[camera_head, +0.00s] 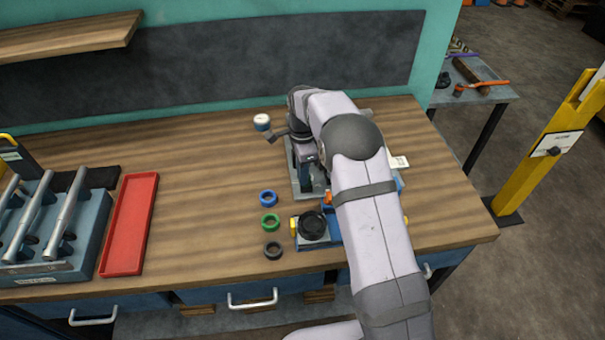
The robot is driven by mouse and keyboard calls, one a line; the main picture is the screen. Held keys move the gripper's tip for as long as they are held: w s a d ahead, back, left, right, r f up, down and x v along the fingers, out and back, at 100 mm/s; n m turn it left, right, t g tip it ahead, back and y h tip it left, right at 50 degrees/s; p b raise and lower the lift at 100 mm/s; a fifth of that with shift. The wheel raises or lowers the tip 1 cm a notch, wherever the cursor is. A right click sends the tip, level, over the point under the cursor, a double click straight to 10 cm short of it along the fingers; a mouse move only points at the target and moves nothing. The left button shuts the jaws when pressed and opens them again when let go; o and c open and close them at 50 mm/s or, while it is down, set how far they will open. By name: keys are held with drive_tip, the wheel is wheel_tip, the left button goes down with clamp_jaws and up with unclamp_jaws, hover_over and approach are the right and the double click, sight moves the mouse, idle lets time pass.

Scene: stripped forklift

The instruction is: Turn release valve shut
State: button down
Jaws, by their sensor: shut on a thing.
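My gripper (306,158) is at the end of my bent arm, low over a grey metal unit (297,188) on the back right part of the workbench. It is shut on a small part there, but the wrist and arm mostly hide the jaws and that part. I cannot make out the release valve clearly or tell how far it is turned. A short dark piece (278,137) sticks out to the left beside the wrist. In front of the unit is a blue fixture (313,243) with a black round cap (312,226), partly covered by my arm.
Blue (268,198), green (270,222) and black (272,250) rings lie left of the fixture. A white-topped round item (262,121) stands behind. A red tray (114,262) and a tool rack (28,264) are at left. The middle bench is clear.

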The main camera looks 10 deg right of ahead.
drive_tip(key=shift+w+r+m, duration=0.15)
drive_tip(key=shift+m, duration=0.15)
drive_tip(key=c, duration=1.8)
unclamp_jaws()
drive_tip(key=shift+c, duration=0.2)
drive_tip(key=shift+r+b, duration=1.25)
drive_tip(key=shift+r, duration=2.35)
drive_tip(key=shift+d, duration=0.1)
